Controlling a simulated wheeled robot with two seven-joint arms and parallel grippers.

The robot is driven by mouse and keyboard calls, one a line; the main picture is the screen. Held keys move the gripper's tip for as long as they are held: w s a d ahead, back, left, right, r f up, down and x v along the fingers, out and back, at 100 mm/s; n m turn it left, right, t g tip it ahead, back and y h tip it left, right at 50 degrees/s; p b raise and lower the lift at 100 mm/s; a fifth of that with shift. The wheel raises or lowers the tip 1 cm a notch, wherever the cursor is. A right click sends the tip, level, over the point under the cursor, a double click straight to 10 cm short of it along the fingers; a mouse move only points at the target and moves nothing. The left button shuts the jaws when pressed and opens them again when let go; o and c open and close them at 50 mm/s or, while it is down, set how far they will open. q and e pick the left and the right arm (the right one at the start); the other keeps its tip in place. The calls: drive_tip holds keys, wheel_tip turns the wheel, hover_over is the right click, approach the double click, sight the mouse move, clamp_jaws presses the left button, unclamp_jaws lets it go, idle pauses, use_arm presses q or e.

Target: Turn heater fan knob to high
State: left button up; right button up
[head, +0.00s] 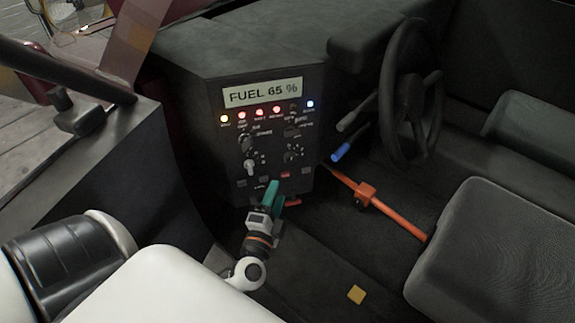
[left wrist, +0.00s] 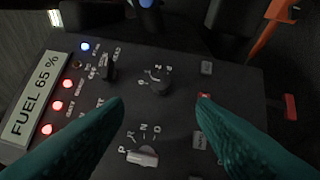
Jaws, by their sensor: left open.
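The dark control panel (head: 262,140) stands left of the steering wheel. A dark round knob with a numbered dial, which looks like the heater fan knob (left wrist: 158,82), is on its lower right; it also shows in the head view (head: 290,156). Its exact setting is too small to read. My left gripper (head: 276,188) is in front of the panel's lower part, below the knob in the head view. In the left wrist view its teal fingers (left wrist: 162,99) are apart with nothing between their tips, and the knob shows between and beyond them. My right gripper is not in view.
A pale P-R-N-D selector (left wrist: 143,157) and another dark knob (left wrist: 109,68) are near the dial. A fuel display (head: 262,93) reads 65 %. The steering wheel (head: 385,95), an orange bar (head: 400,217) and a seat (head: 500,245) are to the right.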

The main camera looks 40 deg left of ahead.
sight(289, 162)
use_arm(q)
drive_tip(key=p+x, duration=0.2)
drive_tip(key=x, duration=0.8)
drive_tip(key=shift+w+a, duration=0.1)
drive_tip(key=shift+w, duration=0.25)
